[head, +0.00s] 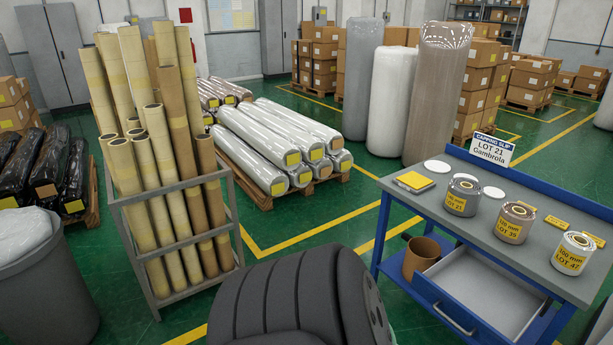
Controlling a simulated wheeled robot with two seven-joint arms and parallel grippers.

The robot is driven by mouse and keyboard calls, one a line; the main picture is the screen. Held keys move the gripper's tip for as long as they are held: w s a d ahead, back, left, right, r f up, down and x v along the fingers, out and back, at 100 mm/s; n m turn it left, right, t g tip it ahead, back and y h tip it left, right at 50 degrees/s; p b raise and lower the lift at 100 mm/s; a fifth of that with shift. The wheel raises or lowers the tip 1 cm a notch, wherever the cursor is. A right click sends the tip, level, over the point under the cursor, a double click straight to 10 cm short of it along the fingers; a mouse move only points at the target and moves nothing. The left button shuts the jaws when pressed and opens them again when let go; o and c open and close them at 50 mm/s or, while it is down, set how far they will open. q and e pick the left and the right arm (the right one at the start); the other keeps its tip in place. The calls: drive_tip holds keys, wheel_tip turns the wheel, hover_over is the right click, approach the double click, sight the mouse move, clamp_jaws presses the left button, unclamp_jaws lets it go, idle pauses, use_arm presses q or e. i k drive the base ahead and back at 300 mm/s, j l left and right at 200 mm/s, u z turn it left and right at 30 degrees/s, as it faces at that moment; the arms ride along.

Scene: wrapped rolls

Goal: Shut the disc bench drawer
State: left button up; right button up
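The disc bench (438,188) stands at the right, with a grey top and a blue frame. Its drawer (484,288) is pulled open toward the front, showing a grey, empty-looking inside. The blue drawer front (428,303) has a pale bar handle (453,319) and faces the lower left. The drawer's near right end runs close to the bottom edge of the view. Neither of my grippers shows in the head view, so nothing is seen touching the drawer.
On the bench stand wrapped rolls marked LOT 21 (461,197), LOT 35 (513,222) and LOT 47 (572,253), and a sign (491,149). A brown tube (420,259) stands beside the drawer. A tube rack (158,262) is at left.

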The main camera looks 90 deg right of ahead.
sight(485, 301)
drive_tip(key=z, duration=3.95)
